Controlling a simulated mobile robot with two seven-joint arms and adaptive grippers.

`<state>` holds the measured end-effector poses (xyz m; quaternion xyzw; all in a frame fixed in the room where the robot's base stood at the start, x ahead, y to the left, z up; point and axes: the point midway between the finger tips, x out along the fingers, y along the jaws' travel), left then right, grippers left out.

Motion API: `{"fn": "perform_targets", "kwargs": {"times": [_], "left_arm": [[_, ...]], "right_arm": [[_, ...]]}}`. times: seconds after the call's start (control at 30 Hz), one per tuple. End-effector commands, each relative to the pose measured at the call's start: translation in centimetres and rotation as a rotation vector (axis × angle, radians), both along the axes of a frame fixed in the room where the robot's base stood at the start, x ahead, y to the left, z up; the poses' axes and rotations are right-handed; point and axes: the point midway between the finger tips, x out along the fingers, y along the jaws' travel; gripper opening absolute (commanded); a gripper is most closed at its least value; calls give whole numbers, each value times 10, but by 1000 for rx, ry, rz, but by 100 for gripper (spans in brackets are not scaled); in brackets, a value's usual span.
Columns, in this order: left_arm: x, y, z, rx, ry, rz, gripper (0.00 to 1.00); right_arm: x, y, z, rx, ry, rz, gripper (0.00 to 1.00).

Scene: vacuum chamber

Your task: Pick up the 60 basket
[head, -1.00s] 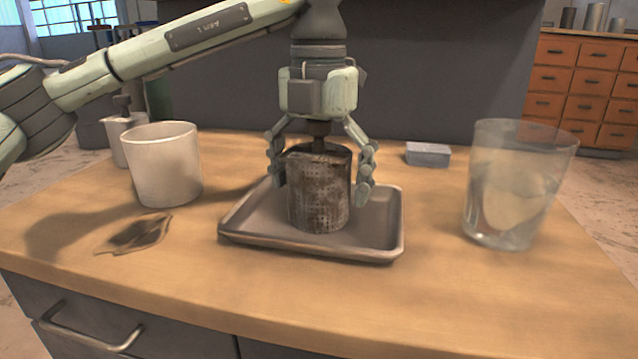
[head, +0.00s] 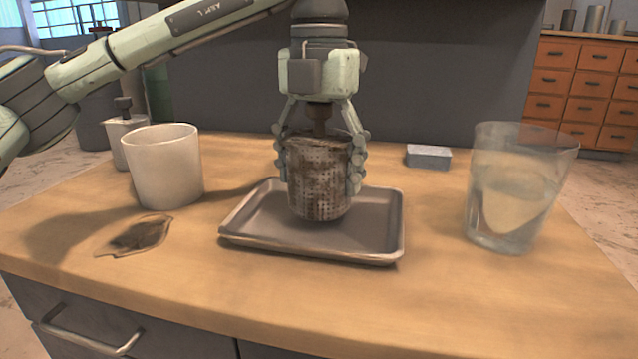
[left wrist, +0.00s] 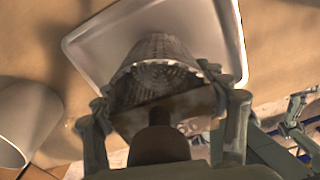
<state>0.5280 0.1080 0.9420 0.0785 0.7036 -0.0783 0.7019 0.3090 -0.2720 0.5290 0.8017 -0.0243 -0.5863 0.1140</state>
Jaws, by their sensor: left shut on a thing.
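No label can be read on the basket.
A clear glass container (head: 515,190) holding something pale stands to the right. A small grey block (head: 428,156) lies behind. The wooden front edge is clear.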

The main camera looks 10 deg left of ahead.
Motion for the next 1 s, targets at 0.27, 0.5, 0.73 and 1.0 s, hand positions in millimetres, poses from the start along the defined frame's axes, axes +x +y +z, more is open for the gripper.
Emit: {"fn": "perform_targets", "kwargs": {"times": [0.27,0.5,0.73,1.0], "left_arm": [[-43,6,43,-2,-8,-3,31],[-91,13,73,-1,-8,-1,31],[-113,15,85,-2,-3,0,31],[-116,15,87,-2,-3,1,31]], "right_arm": [[-2,0,-1,-3,9,-3,40],[1,1,7,1,-12,1,40],[-1,-1,-6,0,10,-1,40],[0,-1,-7,0,11,-1,40]]}}
